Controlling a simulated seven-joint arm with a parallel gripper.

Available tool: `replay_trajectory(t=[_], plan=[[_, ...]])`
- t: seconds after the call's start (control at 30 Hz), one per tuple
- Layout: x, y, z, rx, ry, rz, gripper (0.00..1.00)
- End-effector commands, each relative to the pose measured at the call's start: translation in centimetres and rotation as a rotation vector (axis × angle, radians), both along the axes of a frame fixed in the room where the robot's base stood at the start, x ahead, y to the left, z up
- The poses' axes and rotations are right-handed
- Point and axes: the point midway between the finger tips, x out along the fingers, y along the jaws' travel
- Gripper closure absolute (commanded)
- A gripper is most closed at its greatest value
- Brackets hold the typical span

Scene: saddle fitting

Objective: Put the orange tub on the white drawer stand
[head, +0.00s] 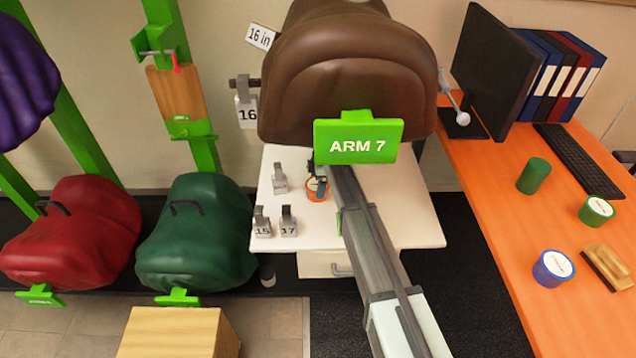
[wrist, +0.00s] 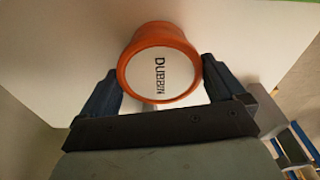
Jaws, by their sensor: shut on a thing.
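The orange tub (wrist: 126,75) has a white lid lettered "DUBBIN" and sits between both fingers of my gripper (wrist: 160,88) in the wrist view. In the head view the tub (head: 317,194) shows at the end of my arm, over the left part of the white drawer stand's top (head: 408,222). My gripper (head: 317,178) is shut on it, partly hidden by the green "ARM 7" sign. The white top (wrist: 60,50) fills the background behind the tub in the wrist view. I cannot tell whether the tub touches the top.
Several numbered metal tags, including one marked 17 (head: 288,222), stand on the stand's left side. A brown saddle (head: 345,75) hangs above the stand's back, with the ARM 7 sign (head: 358,141) in front. The orange desk (head: 500,225) at right holds other tubs and a brush.

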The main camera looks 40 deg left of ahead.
Motion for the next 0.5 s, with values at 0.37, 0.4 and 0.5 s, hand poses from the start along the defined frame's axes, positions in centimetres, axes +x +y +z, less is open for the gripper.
replay_trajectory(t=[0.37,0.4,0.5], plan=[[-0.01,-0.01,-0.25,0.000,0.000,0.000,0.00],[0.00,-0.01,-0.21,0.000,0.000,0.000,0.00],[0.00,-0.02,0.19,0.000,0.000,0.000,0.00]])
